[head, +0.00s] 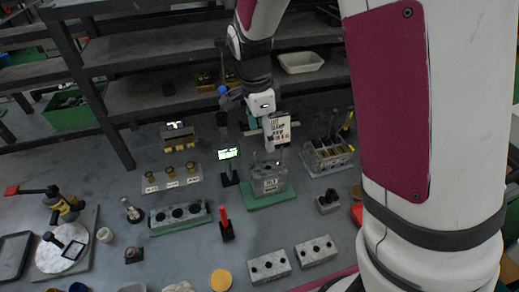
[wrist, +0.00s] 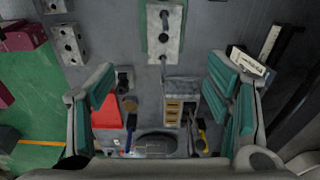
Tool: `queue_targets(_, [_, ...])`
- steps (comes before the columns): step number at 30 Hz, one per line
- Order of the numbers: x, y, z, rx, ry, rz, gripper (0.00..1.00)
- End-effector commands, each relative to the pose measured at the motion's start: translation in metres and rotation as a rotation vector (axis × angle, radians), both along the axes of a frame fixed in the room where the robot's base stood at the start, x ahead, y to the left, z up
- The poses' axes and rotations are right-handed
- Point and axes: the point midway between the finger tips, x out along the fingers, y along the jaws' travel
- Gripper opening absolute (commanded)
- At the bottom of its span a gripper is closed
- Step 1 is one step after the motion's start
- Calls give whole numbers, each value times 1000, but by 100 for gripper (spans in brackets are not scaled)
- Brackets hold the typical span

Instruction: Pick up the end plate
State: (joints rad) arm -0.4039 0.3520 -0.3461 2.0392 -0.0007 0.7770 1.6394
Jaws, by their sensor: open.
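No part is clearly marked as the end plate. One candidate is a small dark grey block with holes (head: 328,201), also in the wrist view (wrist: 124,78). Others are two pale grey plates with holes, a left one (head: 269,266) and a right one (head: 316,251). They show at upper left in the wrist view. My gripper (head: 258,124) hangs above the bench, partly hidden. In the wrist view my gripper (wrist: 163,95) is open, its teal-padded fingers wide apart with nothing held between them.
A labelled block (head: 269,178) stands on a green mat below my gripper. A white sign (head: 277,128) and a slotted box (head: 328,155) are close by. A red-handled tool (head: 225,223) stands upright. Shelves (head: 160,90) line the back.

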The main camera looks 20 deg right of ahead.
Motion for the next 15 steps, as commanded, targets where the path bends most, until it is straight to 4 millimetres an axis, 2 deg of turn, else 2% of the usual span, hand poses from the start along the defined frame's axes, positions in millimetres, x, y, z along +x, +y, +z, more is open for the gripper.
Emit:
queue_targets(5, [0, -2, -16, -4, 5, -13, 72])
queue_targets(15, [0, -10, -75, -4, 4, -12, 72])
